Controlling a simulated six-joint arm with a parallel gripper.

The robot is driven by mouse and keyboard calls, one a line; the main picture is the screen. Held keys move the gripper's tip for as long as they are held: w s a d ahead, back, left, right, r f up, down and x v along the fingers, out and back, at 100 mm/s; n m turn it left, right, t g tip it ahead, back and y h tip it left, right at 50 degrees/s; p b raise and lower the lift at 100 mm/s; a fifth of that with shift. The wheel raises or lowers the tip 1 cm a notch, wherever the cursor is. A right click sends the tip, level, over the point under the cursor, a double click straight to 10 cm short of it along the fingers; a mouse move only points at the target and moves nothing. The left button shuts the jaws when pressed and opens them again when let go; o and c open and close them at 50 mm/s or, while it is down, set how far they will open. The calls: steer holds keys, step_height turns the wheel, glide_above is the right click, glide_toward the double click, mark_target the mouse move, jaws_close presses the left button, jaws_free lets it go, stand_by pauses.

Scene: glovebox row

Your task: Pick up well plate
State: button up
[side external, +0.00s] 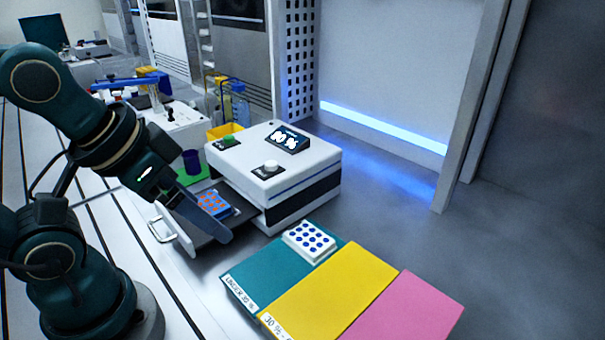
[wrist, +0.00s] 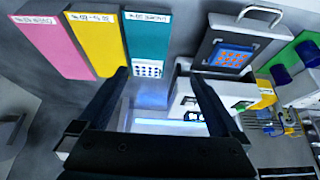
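A blue well plate with orange wells (side external: 210,209) lies in the open drawer (side external: 178,226) of a white device. In the wrist view this plate (wrist: 232,56) is right of my fingers. A white well plate with blue wells (side external: 309,240) sits on the teal mat (side external: 262,268). In the wrist view this white plate (wrist: 148,69) shows between my fingertips, beyond them. My gripper (side external: 222,233) is above the drawer area in the side view, and a finger partly covers the blue plate. In the wrist view my gripper (wrist: 160,75) is open, with nothing between the fingers.
The white device (side external: 280,165) has a display reading about 80 %, hard to read exactly. Yellow (side external: 330,295) and pink (side external: 410,310) mats lie beside the teal one, both bare. The grey floor right of the device is clear.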

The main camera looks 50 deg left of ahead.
steer(key=shift+m+g, duration=0.8)
steer(key=shift+m, duration=0.2)
steer(key=m+g+y, duration=0.4)
steer(key=m+y, duration=0.9)
steer(key=m, duration=0.3)
glide_toward(213, 207)
steer(key=x, duration=0.8)
steer(key=shift+f, duration=0.15)
steer(key=c, duration=1.4)
steer(key=shift+c, duration=0.2)
